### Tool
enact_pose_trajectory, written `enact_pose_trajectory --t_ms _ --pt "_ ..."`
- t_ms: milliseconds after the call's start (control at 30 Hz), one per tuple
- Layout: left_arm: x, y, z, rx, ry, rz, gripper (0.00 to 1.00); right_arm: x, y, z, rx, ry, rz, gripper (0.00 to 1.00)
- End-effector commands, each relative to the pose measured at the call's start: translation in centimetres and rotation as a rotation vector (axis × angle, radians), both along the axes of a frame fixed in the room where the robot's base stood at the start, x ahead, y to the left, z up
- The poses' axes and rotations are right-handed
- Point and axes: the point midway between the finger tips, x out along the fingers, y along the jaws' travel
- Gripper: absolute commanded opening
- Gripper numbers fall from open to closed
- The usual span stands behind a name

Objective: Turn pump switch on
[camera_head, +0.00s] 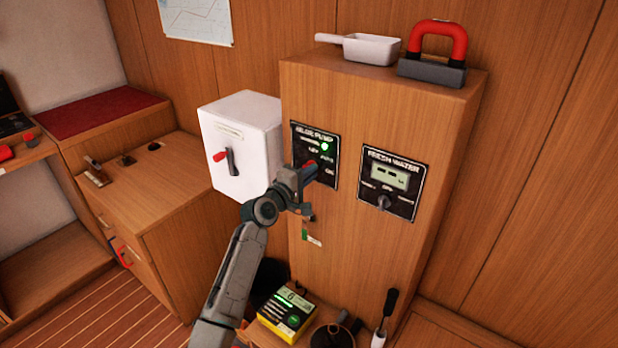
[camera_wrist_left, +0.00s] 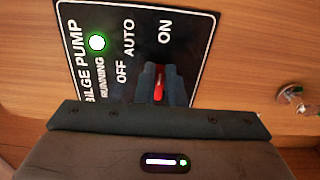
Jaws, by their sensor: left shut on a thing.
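The black bilge pump panel (camera_head: 300,140) is on the front of the wooden cabinet; it also shows in the left wrist view (camera_wrist_left: 200,40), with OFF, AUTO and ON labels. Its green RUNNING lamp (camera_wrist_left: 97,42) is lit. My left gripper (camera_head: 309,172) is at the panel's lower part, shut on the red pump switch (camera_wrist_left: 158,82). The visible red part of the switch points roughly towards the ON label. Its base is hidden by the fingers. My right gripper is not in view.
A fresh water panel (camera_head: 401,166) with a knob is right of the pump panel. A white box (camera_head: 246,120) with a red-tipped lever is to the left. A key-like item (camera_head: 310,238) hangs below the gripper. A yellow meter (camera_head: 286,314) stands low in front.

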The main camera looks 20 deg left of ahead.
Motion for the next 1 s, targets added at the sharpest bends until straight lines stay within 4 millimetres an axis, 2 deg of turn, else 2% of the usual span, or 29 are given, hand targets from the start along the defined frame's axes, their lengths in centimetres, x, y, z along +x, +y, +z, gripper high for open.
enact_pose_trajectory --t_ms 600,633,700,733,1000 --pt "-0.05 -0.03 -0.40 0.035 -0.006 -0.002 0.00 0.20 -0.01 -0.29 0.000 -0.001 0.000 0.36" --pt "-0.05 -0.03 -0.40 0.035 -0.006 -0.002 0.15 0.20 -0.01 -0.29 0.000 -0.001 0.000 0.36" --pt "-0.04 -0.02 -0.36 0.035 -0.007 -0.001 0.29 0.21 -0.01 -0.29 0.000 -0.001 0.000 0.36" --pt "-0.04 -0.02 -0.33 0.035 -0.007 -0.001 0.31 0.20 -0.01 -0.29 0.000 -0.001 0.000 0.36" --pt "-0.09 0.02 -0.21 0.034 -0.010 -0.001 0.31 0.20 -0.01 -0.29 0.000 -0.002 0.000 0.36"
